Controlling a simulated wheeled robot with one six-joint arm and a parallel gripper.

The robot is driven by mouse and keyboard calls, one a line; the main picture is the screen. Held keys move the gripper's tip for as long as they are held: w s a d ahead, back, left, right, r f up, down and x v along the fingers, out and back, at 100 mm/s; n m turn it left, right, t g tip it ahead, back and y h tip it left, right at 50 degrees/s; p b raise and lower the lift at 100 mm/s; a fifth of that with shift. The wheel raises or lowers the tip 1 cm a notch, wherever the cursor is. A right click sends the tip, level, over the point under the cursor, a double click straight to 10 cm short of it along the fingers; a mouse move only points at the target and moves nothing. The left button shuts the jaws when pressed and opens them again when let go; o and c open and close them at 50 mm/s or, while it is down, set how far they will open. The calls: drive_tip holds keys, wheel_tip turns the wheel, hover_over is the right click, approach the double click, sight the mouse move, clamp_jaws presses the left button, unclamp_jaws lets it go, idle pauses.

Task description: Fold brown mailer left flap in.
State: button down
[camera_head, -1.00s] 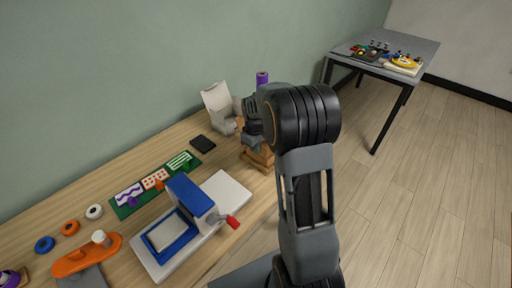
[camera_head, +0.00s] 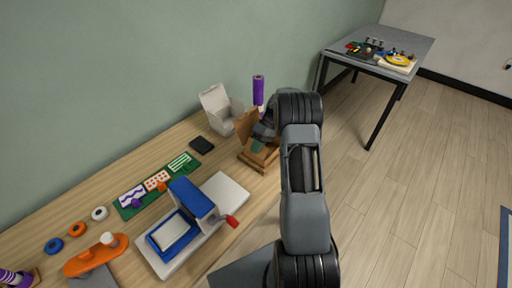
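The brown mailer (camera_head: 246,124) is a small cardboard box on the far right end of the wooden workbench. One brown flap on its left stands up, and its lower wall shows near the bench edge. My gripper (camera_head: 262,138) is at the mailer, just right of the raised flap and over the box. My arm hides the mailer's right side. The fingertips are dark and small, and I cannot tell whether they are open or touching the cardboard.
A white open box (camera_head: 219,112) stands behind left of the mailer, and a purple roll (camera_head: 258,90) stands behind it. A black slab (camera_head: 202,145) lies to the left. A blue and white press (camera_head: 190,215) with a red handle stands nearer. A grey table (camera_head: 382,54) is at the back right.

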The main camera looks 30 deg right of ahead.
drive_tip(key=shift+d+f+g+y, duration=0.2)
drive_tip(key=shift+g+y, duration=0.1)
drive_tip(key=shift+y, duration=0.4)
drive_tip(key=c, duration=1.4)
unclamp_jaws()
drive_tip(key=shift+o, duration=0.2)
drive_tip(key=shift+w+r, duration=0.1)
drive_tip(key=shift+r, duration=0.5)
drive_tip(key=s+a+r+b, duration=0.2)
drive_tip(key=s+a+r, duration=0.1)
drive_tip(key=s+r, duration=0.8)
drive_tip(key=s, duration=0.2)
drive_tip(key=shift+s+a+r, duration=0.2)
drive_tip(key=shift+s+r, duration=0.2)
